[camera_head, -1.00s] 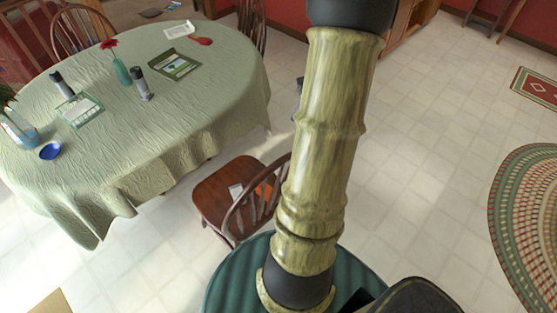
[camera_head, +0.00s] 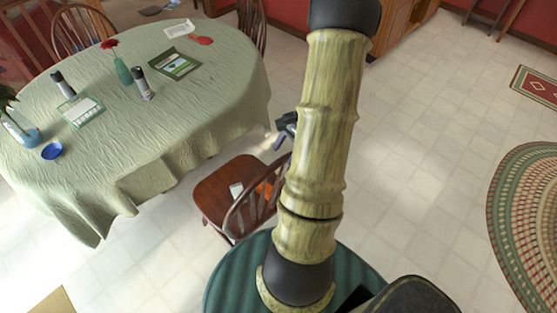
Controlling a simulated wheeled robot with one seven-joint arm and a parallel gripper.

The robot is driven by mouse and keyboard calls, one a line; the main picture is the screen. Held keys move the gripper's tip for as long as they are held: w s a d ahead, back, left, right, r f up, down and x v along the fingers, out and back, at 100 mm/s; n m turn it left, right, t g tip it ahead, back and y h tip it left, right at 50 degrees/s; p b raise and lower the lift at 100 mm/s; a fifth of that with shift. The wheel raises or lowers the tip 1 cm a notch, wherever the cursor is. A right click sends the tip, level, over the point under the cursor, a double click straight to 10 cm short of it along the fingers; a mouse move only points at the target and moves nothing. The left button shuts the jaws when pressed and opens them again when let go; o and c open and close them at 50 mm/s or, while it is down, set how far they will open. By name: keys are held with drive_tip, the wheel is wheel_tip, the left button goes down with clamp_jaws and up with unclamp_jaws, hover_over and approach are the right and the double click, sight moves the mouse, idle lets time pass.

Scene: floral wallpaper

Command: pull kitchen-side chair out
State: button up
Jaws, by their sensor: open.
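A brown wooden chair (camera_head: 222,190) with a spindled, curved back stands at the near right side of the oval table (camera_head: 185,125), which has a pale green cloth. The chair's seat faces the table, and a white item and an orange item lie on it. My arm hides the right part of its back. My gripper (camera_head: 281,138) shows partly behind my arm, open and empty, just above and beyond the chair back in the picture. I cannot tell whether it touches the chair.
Other wooden chairs stand at the far side of the table, one at the far right end (camera_head: 252,22). A braided oval rug (camera_head: 525,215) lies at the right, with a small red rug (camera_head: 537,86) above it. The tiled floor (camera_head: 420,150) between is clear.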

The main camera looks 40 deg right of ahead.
sight(277, 164)
drive_tip(key=x, duration=0.5)
drive_tip(key=shift+w, duration=0.1)
drive_tip(key=shift+f+p, duration=0.3)
drive_tip(key=shift+a, duration=0.1)
drive_tip(key=c, duration=0.5)
clamp_jaws()
